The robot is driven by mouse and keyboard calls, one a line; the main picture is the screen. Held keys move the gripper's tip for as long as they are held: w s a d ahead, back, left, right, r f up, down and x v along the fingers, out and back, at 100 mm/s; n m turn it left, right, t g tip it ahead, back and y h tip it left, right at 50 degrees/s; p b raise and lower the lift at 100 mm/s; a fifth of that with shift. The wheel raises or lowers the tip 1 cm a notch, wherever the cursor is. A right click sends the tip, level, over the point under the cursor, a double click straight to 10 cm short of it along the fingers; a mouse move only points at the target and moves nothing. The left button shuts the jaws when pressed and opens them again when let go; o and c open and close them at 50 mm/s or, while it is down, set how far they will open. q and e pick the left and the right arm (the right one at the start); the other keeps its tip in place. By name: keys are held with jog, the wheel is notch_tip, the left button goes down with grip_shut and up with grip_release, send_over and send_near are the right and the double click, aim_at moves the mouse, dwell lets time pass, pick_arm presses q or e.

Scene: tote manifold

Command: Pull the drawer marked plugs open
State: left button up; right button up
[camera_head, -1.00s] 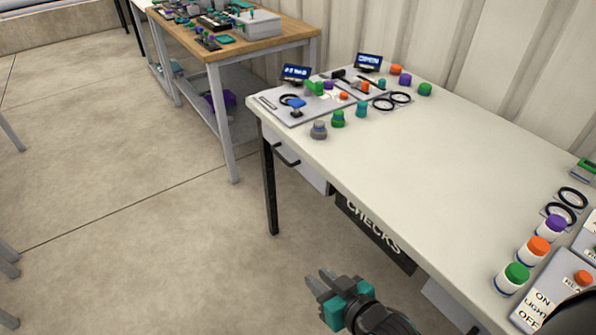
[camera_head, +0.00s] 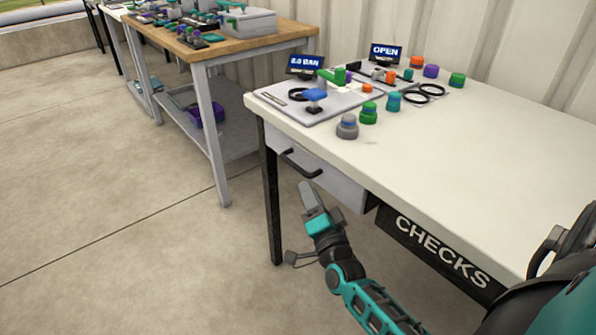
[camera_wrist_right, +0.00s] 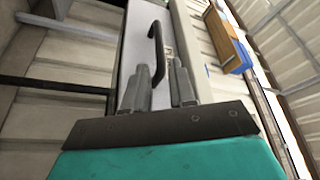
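A light grey drawer (camera_head: 318,178) with a black bar handle (camera_head: 300,164) sits under the left end of the white table. It looks shut, and I cannot read any plugs marking on it. My right gripper (camera_head: 314,197) is just below and in front of the handle, apart from it. In the right wrist view the gripper's two fingers (camera_wrist_right: 160,68) are apart with nothing between them. The handle (camera_wrist_right: 156,44) stands a little beyond the fingertips on the drawer front (camera_wrist_right: 135,42). My left gripper is not in view.
The white table (camera_head: 470,155) holds a grey panel (camera_head: 290,110), several coloured knobs and two small displays. A black sign reading CHECKS (camera_head: 436,252) hangs under its front edge. A wooden-topped workbench (camera_head: 240,45) stands behind at left. The floor at left is clear.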

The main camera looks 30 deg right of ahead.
aim_at(298, 167)
jog(key=b+x, duration=0.1)
jog(key=x, duration=0.7)
jog(key=shift+w+d+b, duration=0.15)
jog(key=shift+w+b, duration=0.15)
grip_shut()
